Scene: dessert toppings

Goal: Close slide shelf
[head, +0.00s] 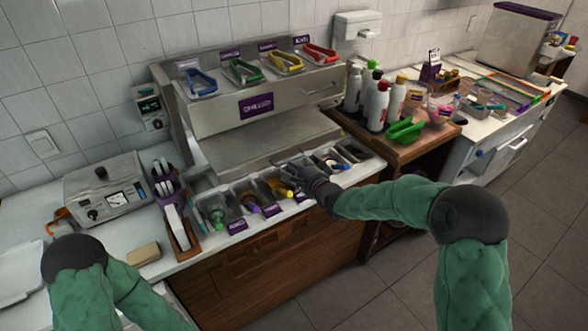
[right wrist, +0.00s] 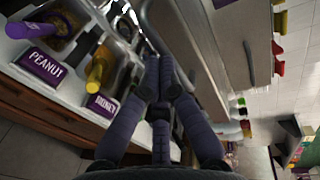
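The steel topping unit has an upper shelf front (head: 262,104) with a bar handle at its right, and a flat steel shelf (head: 250,150) below it, above the topping bins. I cannot tell for certain which part is the slide shelf. My right gripper (head: 296,168) is at the front edge of the flat shelf, over the bins. In the right wrist view its fingertips (right wrist: 159,66) are close together beside a curved steel edge (right wrist: 185,70). I see nothing clearly held between them, and contact is unclear. My left arm shows at lower left; its gripper is out of view.
Bins with spoons and purple labels (right wrist: 45,66) lie just under the right gripper. Colored tongs (head: 245,70) sit on top of the unit. Bottles (head: 376,106) and a green scoop (head: 405,130) stand at right. A metal appliance (head: 108,195) stands at left.

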